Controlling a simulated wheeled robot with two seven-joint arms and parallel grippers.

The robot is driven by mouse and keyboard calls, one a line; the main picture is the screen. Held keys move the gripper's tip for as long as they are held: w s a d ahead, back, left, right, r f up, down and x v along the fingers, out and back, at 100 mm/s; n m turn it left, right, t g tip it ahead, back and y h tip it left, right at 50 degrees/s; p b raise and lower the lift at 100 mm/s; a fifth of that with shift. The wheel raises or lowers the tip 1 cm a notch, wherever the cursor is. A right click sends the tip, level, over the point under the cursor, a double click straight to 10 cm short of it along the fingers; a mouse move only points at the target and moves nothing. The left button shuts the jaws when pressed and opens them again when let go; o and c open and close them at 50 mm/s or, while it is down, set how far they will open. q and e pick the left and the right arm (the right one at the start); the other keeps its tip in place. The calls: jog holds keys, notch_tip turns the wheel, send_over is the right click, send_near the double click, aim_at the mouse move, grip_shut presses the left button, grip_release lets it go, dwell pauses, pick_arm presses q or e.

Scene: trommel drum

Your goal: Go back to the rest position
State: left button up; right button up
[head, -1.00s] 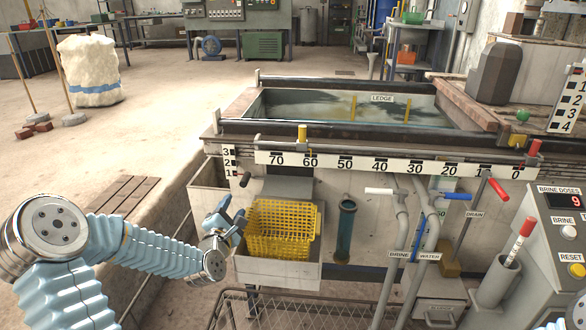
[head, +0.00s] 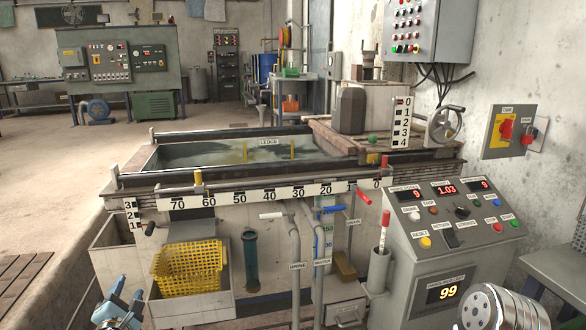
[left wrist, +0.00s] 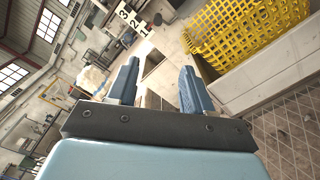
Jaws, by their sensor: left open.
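My left gripper (head: 124,303) is at the lower left of the head view, in front of and left of the yellow basket. In the left wrist view its two blue fingers (left wrist: 157,82) stand apart with nothing between them. The yellow basket (head: 187,268) sits tilted in a grey box on the front of the tank. It also shows at the top right of the left wrist view (left wrist: 232,32), clear of the fingers. One of my arm links shows at the bottom right of the head view, but no right gripper shows.
The tank (head: 120,182) with its number scale (head: 240,194) spans the middle. A control console (head: 445,225) with buttons and displays stands at the right. A white stick with a red tip (head: 384,222) stands in a holder beside it. Open floor (head: 60,150) lies at the left.

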pick_arm(q)
jog(key=s+d+f+m+g+h, duration=0.2)
jog(key=d+f+m+g+h, duration=0.2)
jog(key=d+f+m, duration=0.5)
jog(key=s+d+f+m+g+h, duration=0.2)
jog(key=s+d+f+m+g, duration=0.25)
jog(key=s+d+f, duration=0.45)
jog(key=s+d+f+m+g+h, duration=0.3)
jog(key=s+d+f+m+g, duration=0.25)
jog(key=f, duration=0.45)
jog(key=s+d+f+m+g+p, duration=0.1)
jog(key=s+d+f+m, duration=0.15)
jog(key=s, duration=0.25)
jog(key=s+d+f+m+g, duration=0.1)
jog(key=s+d+m+g, duration=0.1)
jog(key=s+m, duration=0.25)
notch_tip(320, 180, up, 11)
jog(key=p, duration=1.1)
jog(key=shift+s+d+r+p, duration=0.15)
jog(key=shift+s+d+p, duration=0.15)
jog(key=shift+p, duration=0.05)
pick_arm(e)
notch_tip(320, 180, up, 12)
jog(key=s, duration=0.1)
jog(key=shift+a, duration=0.25)
